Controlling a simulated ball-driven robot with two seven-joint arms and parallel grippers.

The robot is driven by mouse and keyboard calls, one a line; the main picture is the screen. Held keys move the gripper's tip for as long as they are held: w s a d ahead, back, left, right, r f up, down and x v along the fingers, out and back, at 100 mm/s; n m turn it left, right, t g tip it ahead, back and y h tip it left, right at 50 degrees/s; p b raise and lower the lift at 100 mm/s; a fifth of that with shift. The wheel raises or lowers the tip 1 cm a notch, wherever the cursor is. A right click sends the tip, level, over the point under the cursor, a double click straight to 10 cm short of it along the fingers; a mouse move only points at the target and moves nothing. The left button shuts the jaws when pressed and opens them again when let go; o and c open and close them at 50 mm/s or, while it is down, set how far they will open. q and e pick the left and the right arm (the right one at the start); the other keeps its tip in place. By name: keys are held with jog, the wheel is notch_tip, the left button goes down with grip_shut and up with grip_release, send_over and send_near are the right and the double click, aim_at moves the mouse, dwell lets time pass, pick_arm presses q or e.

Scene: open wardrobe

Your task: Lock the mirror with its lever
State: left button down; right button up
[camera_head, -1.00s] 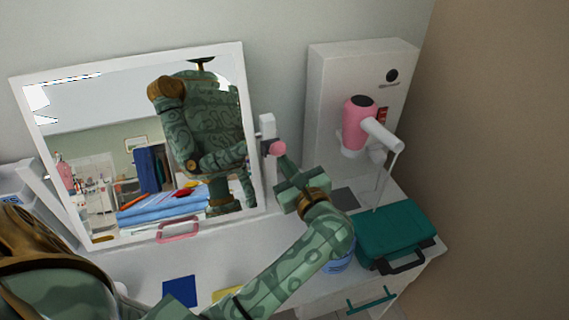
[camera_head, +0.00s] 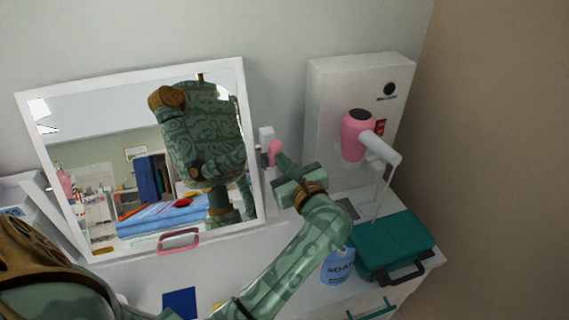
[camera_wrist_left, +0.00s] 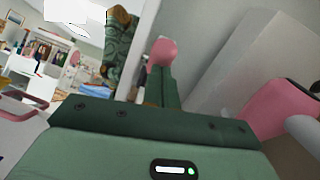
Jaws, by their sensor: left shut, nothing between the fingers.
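The white-framed mirror (camera_head: 251,150) stands tilted on the white dresser, with a pink handle (camera_head: 178,241) at its lower edge. Its lever has a pink knob (camera_head: 275,152) beside the white post (camera_head: 266,138) at the mirror's right edge. My left gripper (camera_head: 284,162) is shut and empty, its fingertips at the knob's lower right. In the left wrist view the pink knob (camera_wrist_left: 163,50) lies just past the shut fingers (camera_wrist_left: 161,75); I cannot tell whether they touch. The fingers partly hide the lever. My right gripper is not seen.
A white panel (camera_head: 330,90) with a pink hair dryer (camera_head: 357,137) stands to the right. A teal case (camera_head: 395,245) and a blue bottle (camera_head: 338,266) sit on the dresser near my left forearm. A blue square (camera_head: 180,303) lies in front of the mirror.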

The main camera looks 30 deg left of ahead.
pick_arm(q)
jog(key=shift+w+a+r, duration=0.1)
jog(key=shift+r, duration=0.35)
